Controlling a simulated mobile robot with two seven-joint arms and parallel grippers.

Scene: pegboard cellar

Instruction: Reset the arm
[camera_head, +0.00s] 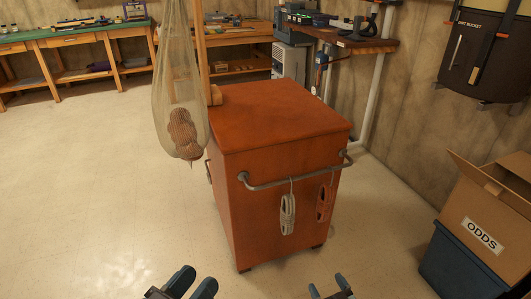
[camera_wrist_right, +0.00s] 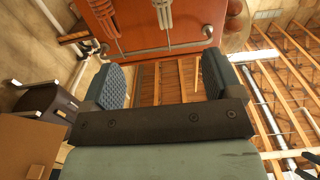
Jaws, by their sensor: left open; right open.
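My left gripper (camera_head: 192,282) shows at the bottom edge of the head view, its two dark fingertips apart with nothing between them. My right gripper (camera_head: 330,285) is at the bottom edge too, further right, open and empty. In the right wrist view its two padded fingers (camera_wrist_right: 161,85) stand wide apart, with no object between them. Both grippers are in front of the red-brown cabinet (camera_head: 285,115) and apart from it. The rest of both arms is out of the head view.
An ODDS carton (camera_head: 485,225) sits on a blue bin (camera_head: 455,265) at right. Floor at left is clear.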

